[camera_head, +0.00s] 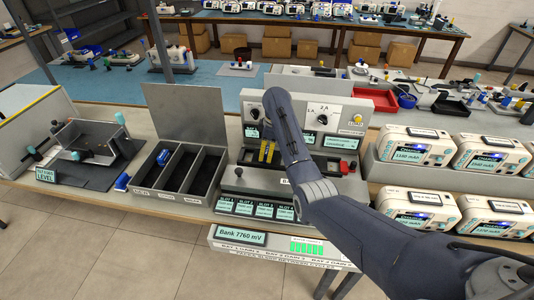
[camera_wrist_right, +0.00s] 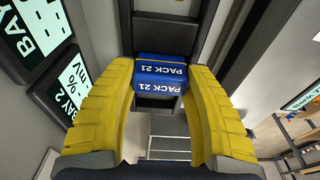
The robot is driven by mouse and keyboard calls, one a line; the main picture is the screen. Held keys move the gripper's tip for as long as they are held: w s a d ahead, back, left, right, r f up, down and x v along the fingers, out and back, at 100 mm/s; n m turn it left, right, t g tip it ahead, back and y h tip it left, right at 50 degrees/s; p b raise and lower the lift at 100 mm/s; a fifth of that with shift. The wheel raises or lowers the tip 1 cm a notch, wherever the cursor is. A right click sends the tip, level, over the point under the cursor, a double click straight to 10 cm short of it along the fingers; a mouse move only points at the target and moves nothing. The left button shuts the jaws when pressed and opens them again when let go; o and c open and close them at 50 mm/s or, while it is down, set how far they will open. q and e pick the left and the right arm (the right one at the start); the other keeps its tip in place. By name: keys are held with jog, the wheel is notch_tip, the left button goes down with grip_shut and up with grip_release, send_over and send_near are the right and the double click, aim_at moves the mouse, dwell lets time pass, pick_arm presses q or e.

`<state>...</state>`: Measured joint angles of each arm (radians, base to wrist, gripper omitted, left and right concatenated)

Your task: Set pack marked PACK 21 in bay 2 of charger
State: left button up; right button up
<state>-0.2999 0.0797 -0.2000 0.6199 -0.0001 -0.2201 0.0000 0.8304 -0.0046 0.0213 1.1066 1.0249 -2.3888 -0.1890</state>
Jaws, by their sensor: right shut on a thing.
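The blue pack with white PACK 21 lettering (camera_wrist_right: 160,75) is between the yellow fingers of my right gripper (camera_wrist_right: 165,105) in the right wrist view. The gripper is shut on it. In the head view my right gripper (camera_head: 266,151) points down over the left part of the grey charger (camera_head: 357,105); my forearm covers the charger's middle. In the wrist view, a display marked BAY 2 (camera_wrist_right: 74,90) stands left of the pack, above a dark recess. I cannot tell whether the pack touches the recess. My left gripper is not in view.
An open tray with three dark compartments (camera_head: 146,178) stands left of the charger, with a blue piece (camera_head: 122,182) beside it. Several white charging units (camera_head: 412,146) stand to the right.

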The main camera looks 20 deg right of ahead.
jog(key=shift+f, duration=0.4)
jog(key=shift+f, duration=0.2)
jog(key=o, duration=1.2)
jog(key=shift+r, duration=0.15)
jog(key=r, duration=0.6)
jog(key=d+r, duration=0.1)
jog(key=r, duration=0.3)
jog(key=shift+s, duration=0.3)
jog(key=shift+d+r, duration=0.25)
jog(key=shift+r, duration=0.65)
jog(key=shift+s+r, duration=0.1)
